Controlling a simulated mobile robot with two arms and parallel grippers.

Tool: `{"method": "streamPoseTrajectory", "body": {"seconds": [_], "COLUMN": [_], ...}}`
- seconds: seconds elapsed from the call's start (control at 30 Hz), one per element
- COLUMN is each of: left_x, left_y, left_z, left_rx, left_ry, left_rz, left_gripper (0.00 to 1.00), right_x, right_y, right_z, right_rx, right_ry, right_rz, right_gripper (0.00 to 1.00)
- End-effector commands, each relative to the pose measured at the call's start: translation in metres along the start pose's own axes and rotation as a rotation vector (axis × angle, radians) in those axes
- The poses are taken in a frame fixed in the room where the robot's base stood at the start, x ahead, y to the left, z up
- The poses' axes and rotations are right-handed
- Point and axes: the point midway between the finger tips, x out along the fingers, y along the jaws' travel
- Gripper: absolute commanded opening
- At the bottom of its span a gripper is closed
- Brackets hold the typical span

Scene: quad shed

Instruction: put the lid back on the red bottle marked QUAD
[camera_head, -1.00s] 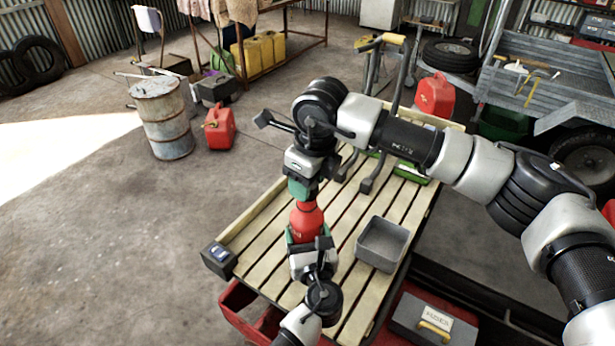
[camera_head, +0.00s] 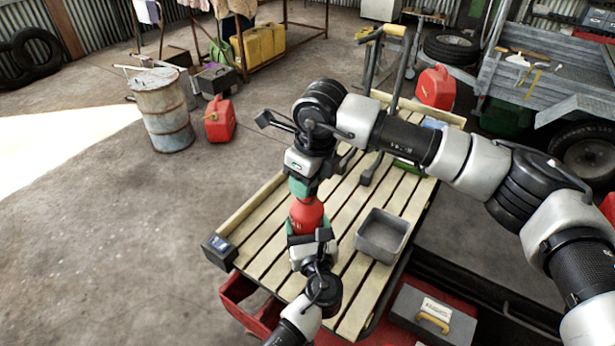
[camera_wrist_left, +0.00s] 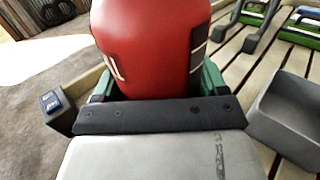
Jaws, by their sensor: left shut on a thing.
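The red bottle (camera_head: 306,216) stands upright over the front left part of the slatted wooden bench. My left gripper (camera_head: 308,236) is shut around its body from the near side. The left wrist view shows the red bottle (camera_wrist_left: 150,45) between the green fingers, with pale marking at its edges; I cannot read it. My right gripper (camera_head: 300,188) points down right over the bottle's top, its green fingertips at or very near the neck. The lid is not visible, and the fingers hide the bottle's mouth. I cannot tell whether the right gripper holds anything.
A grey open tray (camera_head: 381,236) sits on the slatted bench (camera_head: 262,237) right of the bottle. A small dark box (camera_head: 219,249) is at the bench's left corner. A grey toolbox (camera_head: 432,317) is below at front right.

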Motion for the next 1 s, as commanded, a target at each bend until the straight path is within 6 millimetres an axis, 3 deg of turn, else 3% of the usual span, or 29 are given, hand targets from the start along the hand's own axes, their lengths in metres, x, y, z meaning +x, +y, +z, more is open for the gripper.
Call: {"method": "streamPoseTrajectory", "body": {"seconds": [0.7,0.73,0.87,1.0], "left_x": [0.000,0.000,0.000,0.000], "left_y": [0.000,0.000,0.000,0.000], "left_z": [0.001,0.001,0.001,0.000], "left_rx": [0.000,0.000,0.000,0.000], "left_ry": [-0.001,-0.001,-0.001,-0.001], "left_rz": [0.000,0.000,0.000,0.000], "left_gripper": [0.31,0.07,0.07,0.07], "right_x": [0.011,0.011,0.011,0.011], "right_y": [0.000,0.000,0.000,0.001], "right_z": [-0.002,-0.002,-0.002,-0.001], "right_rx": [0.000,0.000,0.044,0.234], "right_ry": [0.001,0.000,0.001,0.002], "right_rz": [-0.001,-0.001,-0.008,-0.037], "right_gripper": [0.23,0.23,0.23,0.23]}}
